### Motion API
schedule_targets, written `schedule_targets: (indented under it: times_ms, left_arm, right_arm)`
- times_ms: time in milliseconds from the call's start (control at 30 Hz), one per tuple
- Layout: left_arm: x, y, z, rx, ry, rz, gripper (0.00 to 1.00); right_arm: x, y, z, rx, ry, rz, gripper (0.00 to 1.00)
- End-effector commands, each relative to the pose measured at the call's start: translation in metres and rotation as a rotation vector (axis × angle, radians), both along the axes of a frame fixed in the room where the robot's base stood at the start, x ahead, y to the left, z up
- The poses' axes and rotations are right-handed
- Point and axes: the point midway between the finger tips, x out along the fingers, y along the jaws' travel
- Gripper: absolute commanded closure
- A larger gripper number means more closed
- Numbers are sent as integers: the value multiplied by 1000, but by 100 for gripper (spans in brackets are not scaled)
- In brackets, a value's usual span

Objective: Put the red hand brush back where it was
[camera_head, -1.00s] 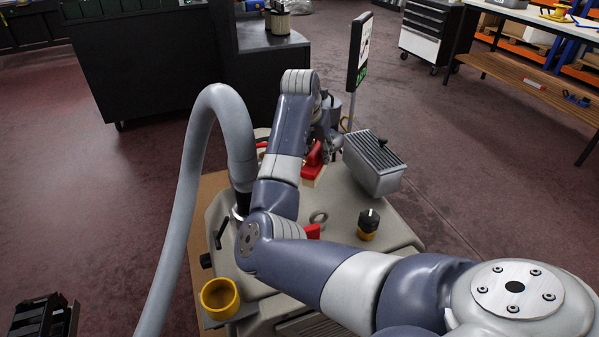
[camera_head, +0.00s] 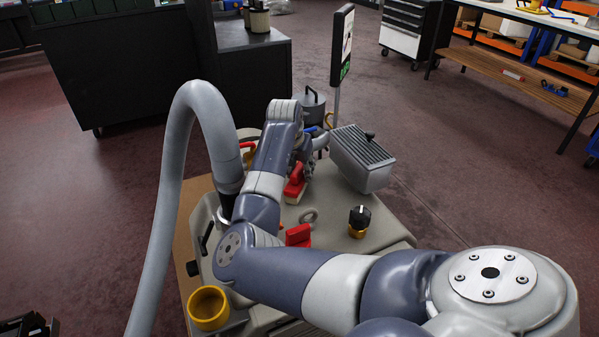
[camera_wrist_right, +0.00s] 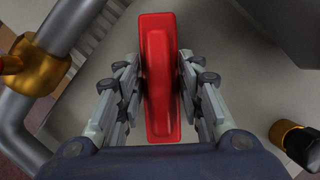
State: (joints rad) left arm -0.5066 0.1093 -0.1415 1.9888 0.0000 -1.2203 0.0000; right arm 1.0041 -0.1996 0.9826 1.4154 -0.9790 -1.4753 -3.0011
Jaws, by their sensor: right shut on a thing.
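The red hand brush (camera_head: 295,187) has a red body with a pale underside and is over the middle of the grey machine top (camera_head: 335,212). My right gripper (camera_head: 303,168) is shut on it, partly hidden behind my arm in the head view. In the right wrist view, the finger pads of my right gripper (camera_wrist_right: 159,82) press on both long sides of the brush (camera_wrist_right: 158,75), which runs lengthwise between them. Whether the brush touches the surface beneath cannot be told. My left gripper is not in view.
A second red piece (camera_head: 298,235) lies nearer, beside a grey ring (camera_head: 310,216). A black and yellow knob (camera_head: 359,221), a grey ribbed box (camera_head: 362,160), a yellow cup (camera_head: 208,308) and a thick grey hose (camera_head: 165,200) surround the top. A sign (camera_head: 342,45) stands behind.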

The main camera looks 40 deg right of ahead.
Motion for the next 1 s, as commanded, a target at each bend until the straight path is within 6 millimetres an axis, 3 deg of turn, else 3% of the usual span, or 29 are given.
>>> schedule_targets:
  times_ms: [367,400,467,933,1000]
  left_arm:
    - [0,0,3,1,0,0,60]
    - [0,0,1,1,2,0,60]
    - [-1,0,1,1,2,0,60]
    - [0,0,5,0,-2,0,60]
    - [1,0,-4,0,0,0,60]
  right_arm:
    - [0,0,-3,-2,-1,0,84]
    - [0,0,-4,-1,0,0,59]
    - [0,0,-4,-1,0,0,45]
    - [-1,1,2,-2,-1,-1,45]
    - [-2,3,9,-2,-1,-1,45]
